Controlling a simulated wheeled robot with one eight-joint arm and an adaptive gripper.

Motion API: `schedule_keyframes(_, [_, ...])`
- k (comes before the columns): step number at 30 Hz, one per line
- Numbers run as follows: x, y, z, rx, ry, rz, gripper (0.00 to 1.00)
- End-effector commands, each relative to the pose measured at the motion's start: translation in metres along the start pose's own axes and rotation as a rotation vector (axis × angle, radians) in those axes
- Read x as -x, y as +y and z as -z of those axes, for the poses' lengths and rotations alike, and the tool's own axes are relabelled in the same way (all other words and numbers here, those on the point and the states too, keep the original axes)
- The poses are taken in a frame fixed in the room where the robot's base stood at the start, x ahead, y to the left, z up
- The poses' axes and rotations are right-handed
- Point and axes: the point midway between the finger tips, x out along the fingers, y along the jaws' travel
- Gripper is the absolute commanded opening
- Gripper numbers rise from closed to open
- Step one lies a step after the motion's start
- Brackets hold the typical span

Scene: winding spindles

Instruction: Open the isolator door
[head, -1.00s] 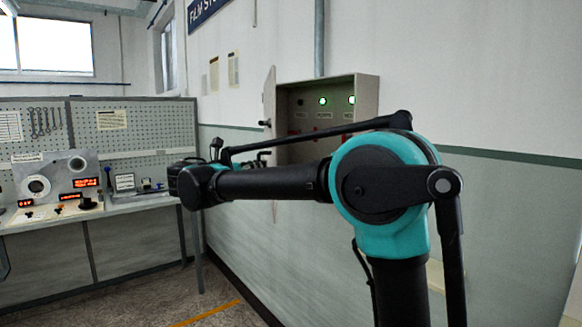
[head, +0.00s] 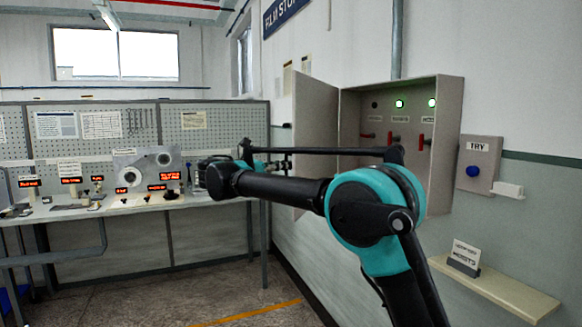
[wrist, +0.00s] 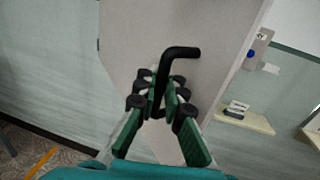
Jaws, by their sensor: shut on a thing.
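The isolator door (head: 315,110) is a grey panel hinged at the left side of the grey isolator box (head: 449,140) on the wall. It stands open, and the box's inside shows. In the wrist view the door (wrist: 200,25) fills the upper middle, with a black bent handle (wrist: 181,52) on it. My gripper (wrist: 160,92) is shut on the lower part of this handle, its green fingers on either side. In the head view my gripper (head: 274,165) is small and lies at the door's left face, partly hidden by my arm.
Inside the box are red switches (head: 421,141) and two lit green lamps (head: 399,104). A TRY panel (head: 478,165) with a blue button and a small shelf (head: 495,287) with a sign are on the wall to the right. A workbench (head: 150,205) stands at the left.

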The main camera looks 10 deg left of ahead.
Motion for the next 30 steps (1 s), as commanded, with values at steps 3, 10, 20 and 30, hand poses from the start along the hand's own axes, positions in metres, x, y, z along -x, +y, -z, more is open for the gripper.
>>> schedule_keyframes(3, [0.003, 0.0, 0.001, 0.0, 0.001, -0.001, 0.0])
schedule_keyframes(10, [0.003, 0.0, 0.0, 0.0, 0.001, -0.002, 0.15])
schedule_keyframes(20, [0.001, 0.0, 0.0, 0.0, 0.0, -0.001, 0.31])
schedule_keyframes(30, [0.029, 0.001, 0.0, 0.0, 0.0, -0.004, 0.31])
